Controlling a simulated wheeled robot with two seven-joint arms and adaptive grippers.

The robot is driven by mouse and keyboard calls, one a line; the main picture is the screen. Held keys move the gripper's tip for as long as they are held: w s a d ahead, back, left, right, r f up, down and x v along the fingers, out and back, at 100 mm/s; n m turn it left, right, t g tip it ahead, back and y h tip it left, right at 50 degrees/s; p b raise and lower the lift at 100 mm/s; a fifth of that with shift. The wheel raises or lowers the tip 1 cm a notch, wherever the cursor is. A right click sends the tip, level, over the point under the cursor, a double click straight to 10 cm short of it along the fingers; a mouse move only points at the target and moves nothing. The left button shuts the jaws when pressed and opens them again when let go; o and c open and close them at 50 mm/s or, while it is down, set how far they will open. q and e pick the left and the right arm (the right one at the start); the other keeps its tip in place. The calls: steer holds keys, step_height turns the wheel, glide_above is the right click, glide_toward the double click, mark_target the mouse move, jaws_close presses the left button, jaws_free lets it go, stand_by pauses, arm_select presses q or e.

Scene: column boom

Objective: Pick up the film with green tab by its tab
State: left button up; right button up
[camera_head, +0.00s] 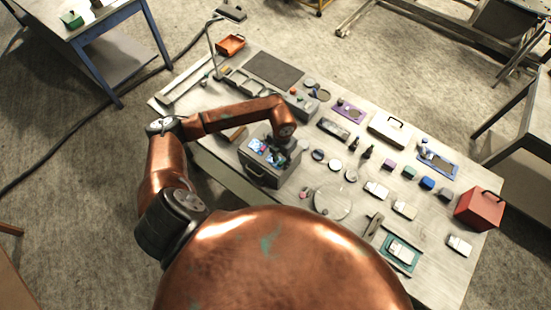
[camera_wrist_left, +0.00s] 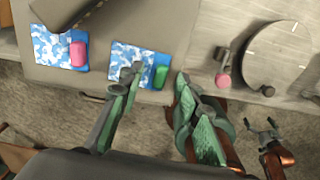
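The film with the green tab (camera_wrist_left: 138,60) is a blue-and-white patterned sheet lying on a grey case top; its green tab (camera_wrist_left: 161,77) is at its right edge. My left gripper (camera_wrist_left: 156,80) is open, its two fingers apart on either side of the green tab in the wrist view. In the head view my left gripper (camera_head: 283,147) is over the case (camera_head: 268,176) and partly hides the films. A similar film with a pink tab (camera_wrist_left: 78,54) lies to the left. My right gripper (camera_wrist_left: 260,124) shows low at the right of the wrist view, fingers apart, empty.
The grey case stands at the table's near edge. A round clear disc (camera_head: 333,202) and a small pink-topped item (camera_head: 304,195) are to its right. Several boxes, small cubes and a red case (camera_head: 479,208) fill the table (camera_head: 430,235) further right.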

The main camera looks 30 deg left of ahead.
arm_select(q)
steer(key=shift+c, duration=0.6)
jaws_close()
